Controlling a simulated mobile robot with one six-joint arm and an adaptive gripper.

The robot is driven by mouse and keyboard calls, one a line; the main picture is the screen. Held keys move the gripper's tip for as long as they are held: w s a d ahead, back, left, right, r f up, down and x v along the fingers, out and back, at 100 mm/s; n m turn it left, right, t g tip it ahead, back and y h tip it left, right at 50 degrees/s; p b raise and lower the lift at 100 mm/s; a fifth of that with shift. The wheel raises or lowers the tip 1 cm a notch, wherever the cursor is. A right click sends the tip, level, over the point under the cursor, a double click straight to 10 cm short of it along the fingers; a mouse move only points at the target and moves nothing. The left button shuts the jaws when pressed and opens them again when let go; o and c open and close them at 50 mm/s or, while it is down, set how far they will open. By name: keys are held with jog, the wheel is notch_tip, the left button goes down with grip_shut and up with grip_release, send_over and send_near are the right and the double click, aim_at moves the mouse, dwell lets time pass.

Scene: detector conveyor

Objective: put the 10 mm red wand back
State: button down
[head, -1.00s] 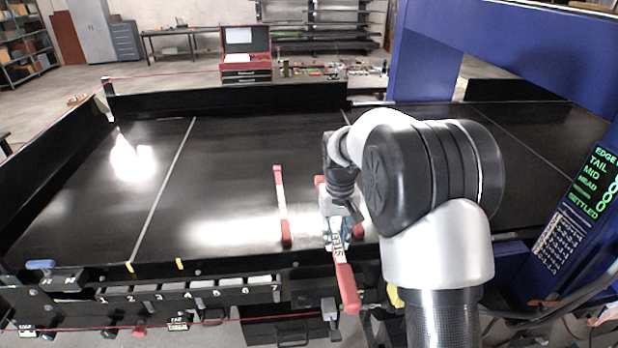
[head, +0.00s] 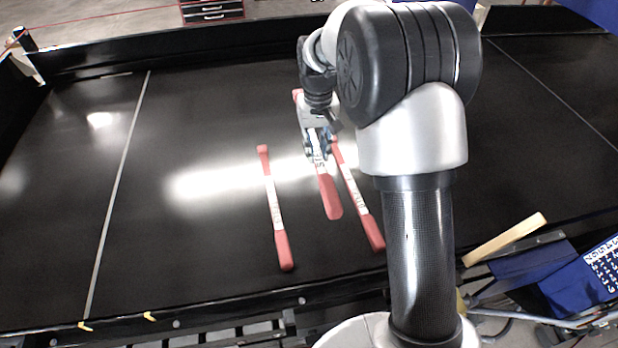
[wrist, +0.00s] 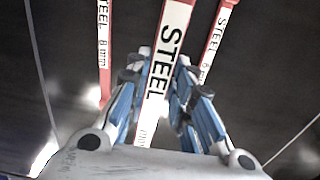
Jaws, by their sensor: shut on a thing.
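My gripper (head: 318,143) is shut on a wand with red ends and a white middle marked STEEL (head: 326,185). In the wrist view the blue fingers (wrist: 160,92) pinch this held wand (wrist: 172,42) at its white part; its size mark is blurred and partly covered. The held wand is over the black belt, between two similar wands. One lies to its left (head: 275,210), the other to its right (head: 358,205). In the wrist view both show beside it, left (wrist: 104,45) and right (wrist: 214,42), printed STEEL; the left one seems to read 8 mm.
The black belt (head: 190,130) is bare left of the wands, past a thin white line (head: 118,190). A dark rail with yellow marks (head: 150,316) runs along the front. A pale wooden strip (head: 504,240) lies at the right edge, near a blue panel (head: 585,285).

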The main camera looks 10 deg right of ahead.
send_over(315, 202)
notch_tip(315, 202, down, 15)
jog(key=shift+s+r, duration=0.1)
jog(key=shift+r, duration=0.1)
jog(key=shift+f+b, duration=1.3)
jog(key=shift+f, duration=1.25)
jog(key=shift+f, duration=0.15)
jog(key=c, duration=1.4)
grip_release()
